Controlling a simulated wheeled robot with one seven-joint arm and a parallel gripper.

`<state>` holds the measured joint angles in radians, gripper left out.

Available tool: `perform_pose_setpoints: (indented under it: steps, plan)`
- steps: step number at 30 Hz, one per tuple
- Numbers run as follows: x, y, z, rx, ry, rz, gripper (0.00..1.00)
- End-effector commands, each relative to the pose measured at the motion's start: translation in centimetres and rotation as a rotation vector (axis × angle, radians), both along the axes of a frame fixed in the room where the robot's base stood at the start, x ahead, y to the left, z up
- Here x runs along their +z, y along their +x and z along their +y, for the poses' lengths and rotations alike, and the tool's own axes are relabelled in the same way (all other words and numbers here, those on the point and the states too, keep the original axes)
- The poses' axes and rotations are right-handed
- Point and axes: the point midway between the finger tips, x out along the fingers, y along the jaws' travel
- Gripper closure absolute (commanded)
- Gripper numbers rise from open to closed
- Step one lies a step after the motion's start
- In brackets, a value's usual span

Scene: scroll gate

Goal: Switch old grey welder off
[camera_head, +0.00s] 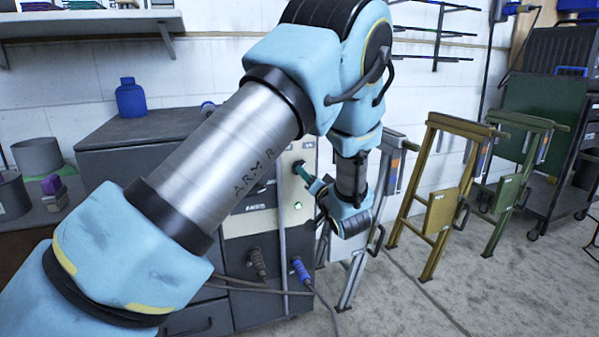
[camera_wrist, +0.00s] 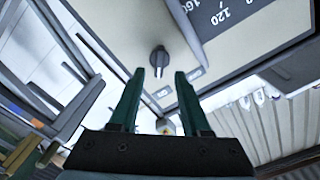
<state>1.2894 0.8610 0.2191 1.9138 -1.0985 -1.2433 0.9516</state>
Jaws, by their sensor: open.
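The old grey welder (camera_head: 262,222) stands left of my gripper, with a cream front panel and cables plugged in low on its front. A small pale green light (camera_head: 298,206) shows on the panel. My gripper (camera_head: 298,168) is at the panel's upper right, partly behind my arm in the head view. In the wrist view my gripper (camera_wrist: 156,76) has its two green fingers apart with nothing between them. A dark rotary switch (camera_wrist: 159,58) with a narrow handle sits on the panel just beyond the fingertips, roughly centred between them. I cannot tell whether they touch it.
Yellow (camera_head: 440,190) and green (camera_head: 515,175) folding stands lean along the wall at right. Cables hang from the welder's front. The floor at lower right is mostly clear.

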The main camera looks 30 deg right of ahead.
Motion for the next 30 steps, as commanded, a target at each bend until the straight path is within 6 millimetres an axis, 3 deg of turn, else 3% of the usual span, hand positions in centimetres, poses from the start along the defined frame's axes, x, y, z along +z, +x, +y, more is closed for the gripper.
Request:
perform_pose_setpoints:
  steps: [3,9,21,30]
  plan:
    - [-0.1,2.2,-0.2,0.001,-0.001,0.000,0.53]
    - [0.0,4.7,-0.6,0.000,-0.001,0.000,0.53]
    - [0.0,5.4,-0.7,-0.002,-0.001,0.001,0.53]
    - [0.0,5.4,-0.7,-0.002,-0.001,0.001,0.86]
